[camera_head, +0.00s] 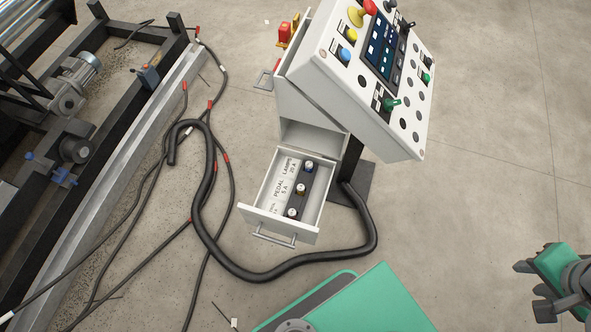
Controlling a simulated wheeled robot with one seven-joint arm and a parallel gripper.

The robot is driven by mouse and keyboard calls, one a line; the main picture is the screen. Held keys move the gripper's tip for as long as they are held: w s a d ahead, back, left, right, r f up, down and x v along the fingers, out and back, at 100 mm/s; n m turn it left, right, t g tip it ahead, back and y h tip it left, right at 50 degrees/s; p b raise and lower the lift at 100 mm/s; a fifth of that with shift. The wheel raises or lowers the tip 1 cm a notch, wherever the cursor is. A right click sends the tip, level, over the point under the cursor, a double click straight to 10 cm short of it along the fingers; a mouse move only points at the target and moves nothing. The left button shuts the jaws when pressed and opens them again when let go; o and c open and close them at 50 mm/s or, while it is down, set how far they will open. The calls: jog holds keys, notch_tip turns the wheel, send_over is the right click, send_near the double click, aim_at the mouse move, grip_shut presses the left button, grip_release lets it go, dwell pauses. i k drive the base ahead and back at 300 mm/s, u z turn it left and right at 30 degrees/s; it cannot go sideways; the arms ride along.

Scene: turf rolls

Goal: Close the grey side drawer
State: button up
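A light grey drawer (252,219) stands pulled out from the lower part of a control console (312,132). A bar handle (274,236) is on its front, facing the bottom of the picture. Inside are a printed label and several small round-topped parts (301,188) in a dark strip. A second bar handle (264,80) sticks out on the console's left side, higher up; what it belongs to is mostly hidden by the console. My gripper (526,288) is at the lower right edge, partly cut off, far from both handles. Its finger opening is unclear.
A thick black hose (262,276) loops on the floor around the drawer's front and left. Thin cables (230,180) lie further left, beside a machine frame (150,115). A red and yellow object (286,34) stands behind the console. Floor on the right is clear.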

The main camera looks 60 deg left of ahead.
aim_at(277, 195)
jog(key=u, duration=5.9)
jog(key=i, duration=0.35)
jog(key=z, duration=1.3)
